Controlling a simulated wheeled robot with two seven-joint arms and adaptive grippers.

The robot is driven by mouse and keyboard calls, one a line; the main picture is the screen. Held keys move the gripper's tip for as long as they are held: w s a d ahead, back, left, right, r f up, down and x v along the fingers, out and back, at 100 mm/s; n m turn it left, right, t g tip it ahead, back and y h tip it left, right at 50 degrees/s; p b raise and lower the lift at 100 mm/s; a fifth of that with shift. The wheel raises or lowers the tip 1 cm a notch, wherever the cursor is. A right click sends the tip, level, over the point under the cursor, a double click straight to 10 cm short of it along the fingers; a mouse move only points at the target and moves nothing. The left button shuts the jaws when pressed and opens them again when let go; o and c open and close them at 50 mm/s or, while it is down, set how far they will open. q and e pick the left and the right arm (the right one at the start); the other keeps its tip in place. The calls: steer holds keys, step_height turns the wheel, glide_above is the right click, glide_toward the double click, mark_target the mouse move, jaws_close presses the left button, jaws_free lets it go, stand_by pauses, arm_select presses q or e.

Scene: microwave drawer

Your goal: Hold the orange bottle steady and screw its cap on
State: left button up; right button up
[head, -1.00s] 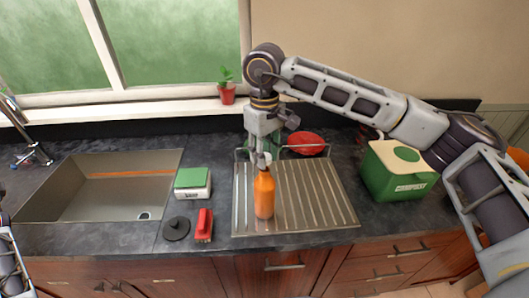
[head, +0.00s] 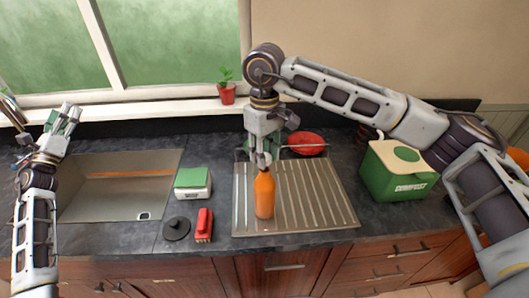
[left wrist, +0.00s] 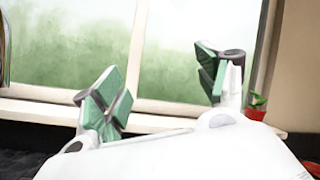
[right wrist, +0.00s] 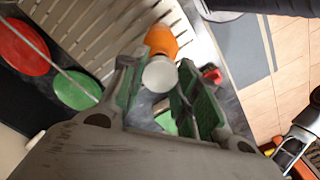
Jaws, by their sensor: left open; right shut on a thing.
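The orange bottle (head: 264,195) stands upright on the ribbed metal drainboard. In the right wrist view the bottle (right wrist: 162,41) lies beyond the white cap (right wrist: 159,75), which is between my right fingers. My right gripper (head: 262,158) points down over the bottle's top and is shut on the cap, which sits at the bottle's mouth; how far it is threaded cannot be told. My left gripper (head: 68,116) is open and empty, raised over the sink's left back side, far from the bottle. In the left wrist view its fingers (left wrist: 165,85) are spread before the window.
The drainboard (head: 325,208) has free room right of the bottle. A green-topped scale (head: 193,182), black disc (head: 176,229) and red brush-like item (head: 204,225) lie between sink (head: 125,200) and drainboard. A red plate (head: 306,143) stands behind; a green compost bin (head: 392,172) stands right.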

arm_select(q)
steer(key=d+f+m+g+h, duration=0.3)
steer(key=d+m+g+h, duration=0.35)
steer(key=d, duration=0.95)
steer(key=d+f+m+g+h, duration=0.2)
steer(key=d+m+g+h, duration=0.45)
steer(key=d, duration=0.95)
steer(key=m+g+y, duration=0.3)
steer(key=m+g, duration=0.6)
steer(key=g, duration=0.2)
glide_toward(261, 204)
steer(key=w+f, duration=0.1)
steer(key=f, duration=0.1)
steer(key=w+f, duration=0.1)
steer(key=f, duration=0.1)
steer(key=shift+w+d, duration=0.1)
steer(key=shift+w, duration=0.25)
steer(key=shift+d+f, duration=0.1)
steer(key=shift+x, duration=4.85)
steer(key=shift+w+d, duration=0.1)
steer(key=shift+w, duration=0.05)
